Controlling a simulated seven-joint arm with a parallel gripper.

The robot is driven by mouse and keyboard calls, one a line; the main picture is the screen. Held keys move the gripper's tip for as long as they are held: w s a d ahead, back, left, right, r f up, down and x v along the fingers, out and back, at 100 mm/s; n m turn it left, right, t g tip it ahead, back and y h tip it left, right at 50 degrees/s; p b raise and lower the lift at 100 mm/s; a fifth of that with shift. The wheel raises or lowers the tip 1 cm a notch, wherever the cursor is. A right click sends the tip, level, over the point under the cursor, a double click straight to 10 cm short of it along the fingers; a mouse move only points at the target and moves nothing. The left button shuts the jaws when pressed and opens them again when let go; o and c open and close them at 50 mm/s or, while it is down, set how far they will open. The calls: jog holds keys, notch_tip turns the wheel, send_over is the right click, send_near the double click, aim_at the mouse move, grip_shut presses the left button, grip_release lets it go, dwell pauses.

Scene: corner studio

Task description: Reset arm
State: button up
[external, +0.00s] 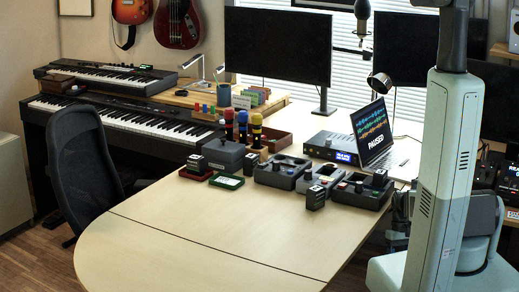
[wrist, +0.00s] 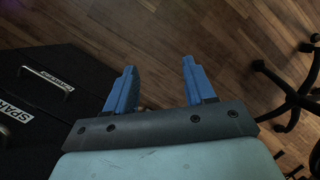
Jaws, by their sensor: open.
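My gripper (wrist: 159,64) shows in the wrist view with its two blue fingers spread apart. Nothing is between the fingers, and the brown wood floor (wrist: 165,30) shows beyond them. In the external view, my pale arm stands upright at the right. My gripper cannot be made out there.
Black cases (wrist: 40,85) with handles and white labels lie at left in the wrist view. A chair base (wrist: 290,100) is at right. In the external view, the table (external: 215,225) has a clear front, with pedal boxes (external: 283,172) and a laptop (external: 371,137) behind.

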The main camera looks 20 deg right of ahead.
jog(key=s+a+f+g, duration=0.1)
jog(key=s+a+f, duration=0.1)
jog(key=s+f, duration=0.3)
jog(key=s+a+f+g, duration=0.1)
jog(key=s+a+f, duration=0.2)
jog(key=s, duration=0.7)
jog(key=s+a+f+g+h, duration=0.1)
jog(key=s+a+f, duration=0.1)
jog(key=s+f, duration=0.5)
jog(key=shift+s+a+f, duration=0.35)
jog(key=shift+s+f, duration=0.05)
jog(key=shift+s, duration=0.3)
